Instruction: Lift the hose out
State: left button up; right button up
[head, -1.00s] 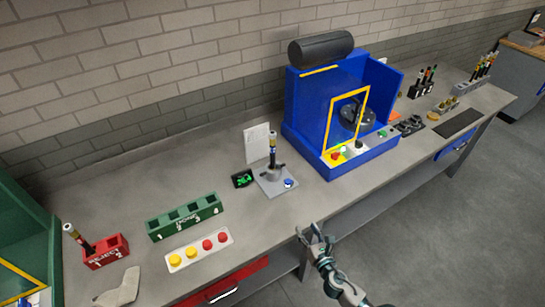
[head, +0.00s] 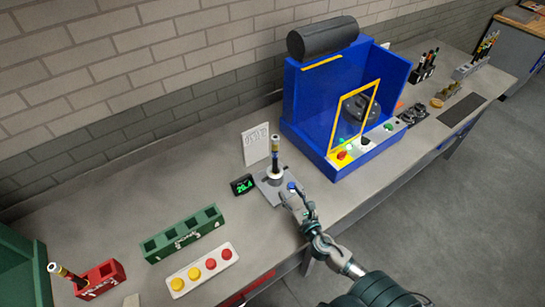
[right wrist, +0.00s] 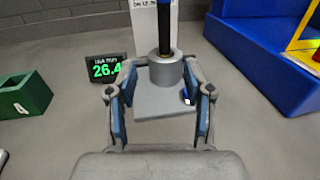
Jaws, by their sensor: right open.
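The hose (head: 275,155) is a slim dark upright piece with a yellow band and a pale lower band. It stands in a round grey holder (head: 273,178) on a grey base plate. In the right wrist view the hose (right wrist: 164,35) rises from the middle of the holder (right wrist: 166,70); its top is cut off. My right gripper (head: 291,193) is open and empty at the front right of the base. In the right wrist view its fingers (right wrist: 160,88) show left and right of the holder, apart from the hose. My left gripper is out of view.
A display reading 26.4 (right wrist: 105,68) stands left of the base, with a white card (head: 255,144) behind. A blue machine (head: 310,110) stands to the right. A green rack (head: 184,235), a button panel (head: 201,270) and a red block (head: 99,280) are at the left.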

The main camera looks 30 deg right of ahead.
jog(key=p, duration=0.1)
send_near(275, 164)
jog(key=w, duration=0.4)
jog(key=w+f, duration=0.1)
jog(key=w+d, duration=0.1)
jog(key=shift+f, duration=0.15)
jog(key=shift+w+d, duration=0.1)
jog(key=shift+w, duration=0.15)
jog(key=w, duration=0.4)
jog(key=shift+w+d+p, duration=0.1)
jog(key=shift+w+p, duration=0.1)
jog(key=shift+p, duration=0.2)
jog(key=shift+w, duration=0.15)
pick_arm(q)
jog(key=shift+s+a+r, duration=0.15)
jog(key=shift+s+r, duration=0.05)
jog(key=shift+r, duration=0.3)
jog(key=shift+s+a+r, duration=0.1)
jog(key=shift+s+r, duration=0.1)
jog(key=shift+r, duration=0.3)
pick_arm(e)
jog(key=c, duration=0.4)
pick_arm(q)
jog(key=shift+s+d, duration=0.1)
pick_arm(e)
jog(key=shift+d, duration=0.15)
grip_shut()
